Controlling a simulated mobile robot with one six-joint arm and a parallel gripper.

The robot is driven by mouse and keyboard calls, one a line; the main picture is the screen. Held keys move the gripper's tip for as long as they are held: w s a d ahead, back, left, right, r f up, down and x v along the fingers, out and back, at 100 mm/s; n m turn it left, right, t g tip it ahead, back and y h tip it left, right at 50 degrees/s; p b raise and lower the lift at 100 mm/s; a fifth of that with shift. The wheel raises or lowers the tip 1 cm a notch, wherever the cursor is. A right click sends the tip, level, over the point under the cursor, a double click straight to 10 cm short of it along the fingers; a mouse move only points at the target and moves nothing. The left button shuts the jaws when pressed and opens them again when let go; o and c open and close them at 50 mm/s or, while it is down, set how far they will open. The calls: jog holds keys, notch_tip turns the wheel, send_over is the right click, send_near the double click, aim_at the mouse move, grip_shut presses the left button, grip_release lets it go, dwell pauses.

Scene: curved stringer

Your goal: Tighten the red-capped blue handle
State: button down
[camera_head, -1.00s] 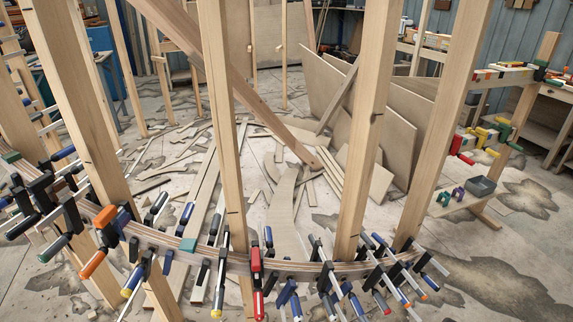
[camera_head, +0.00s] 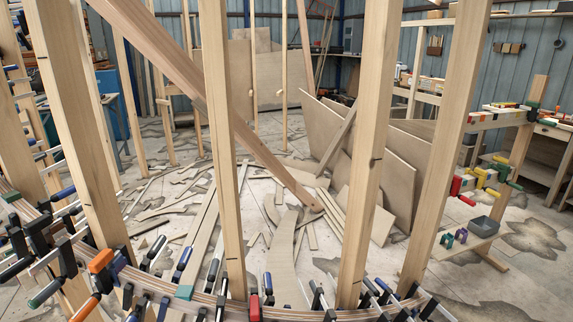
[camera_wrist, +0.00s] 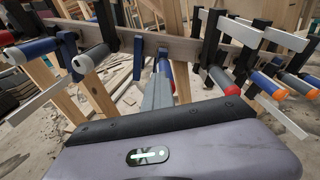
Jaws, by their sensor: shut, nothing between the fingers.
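In the wrist view, a blue handle with a bit of red (camera_wrist: 166,68) hangs at the wooden rail, straight beyond my gripper; its lower part is hidden. My gripper (camera_wrist: 158,84) is shut and empty, its grey fingers pointing toward that handle; I cannot tell whether they touch it. To the right, another blue handle with an orange-red cap (camera_wrist: 268,85) points toward the camera. Beside it is a grey handle with a red cap (camera_wrist: 223,80). In the head view, I cannot single out the task's handle among the clamps along the bottom edge. My gripper does not show there.
A curved wooden rail (camera_wrist: 190,49) carries many clamps, crowded on both sides of my gripper. Upright posts (camera_head: 224,150) stand along the curve. Wood offcuts cover the floor, and plywood sheets (camera_head: 385,165) lean behind. A shelf at right holds a grey bin (camera_head: 484,226).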

jog(key=shift+w+d, duration=0.25)
jog(key=shift+d, duration=0.45)
jog(key=shift+d+f, duration=0.1)
jog(key=v, duration=0.6)
jog(key=shift+d+f, duration=0.2)
jog(key=shift+f, duration=0.2)
jog(key=shift+a+p, duration=0.1)
jog(key=shift+p, duration=0.2)
jog(key=w+a, duration=0.4)
jog(key=w, duration=0.1)
jog(key=shift+r, duration=0.3)
